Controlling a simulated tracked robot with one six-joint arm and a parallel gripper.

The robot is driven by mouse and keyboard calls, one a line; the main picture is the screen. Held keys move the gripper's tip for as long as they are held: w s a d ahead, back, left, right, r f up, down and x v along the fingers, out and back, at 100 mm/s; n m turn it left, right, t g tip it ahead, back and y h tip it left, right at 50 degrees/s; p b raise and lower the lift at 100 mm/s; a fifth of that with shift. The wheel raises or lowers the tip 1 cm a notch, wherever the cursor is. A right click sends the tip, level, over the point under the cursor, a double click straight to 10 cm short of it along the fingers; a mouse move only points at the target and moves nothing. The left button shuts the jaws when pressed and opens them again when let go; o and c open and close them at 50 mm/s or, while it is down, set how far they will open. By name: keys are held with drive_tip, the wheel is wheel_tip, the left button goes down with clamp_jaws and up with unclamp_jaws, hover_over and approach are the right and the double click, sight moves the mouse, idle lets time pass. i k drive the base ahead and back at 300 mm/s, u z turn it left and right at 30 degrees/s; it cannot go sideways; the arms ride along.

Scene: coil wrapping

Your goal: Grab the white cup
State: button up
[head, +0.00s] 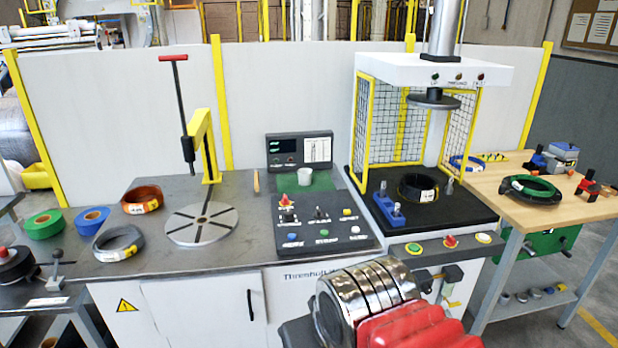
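A small white cup (304,175) stands upright on a dark green patch at the back of the grey bench, just in front of a display unit and behind the sloped control panel.
The control panel (323,223) stands in front of the cup. The caged press (435,70) rises on the right. Coils and tape rolls lie at left.

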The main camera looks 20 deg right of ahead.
sight(304, 175)
drive_tip(key=u, duration=0.05)
drive_tip(key=i, duration=1.4)
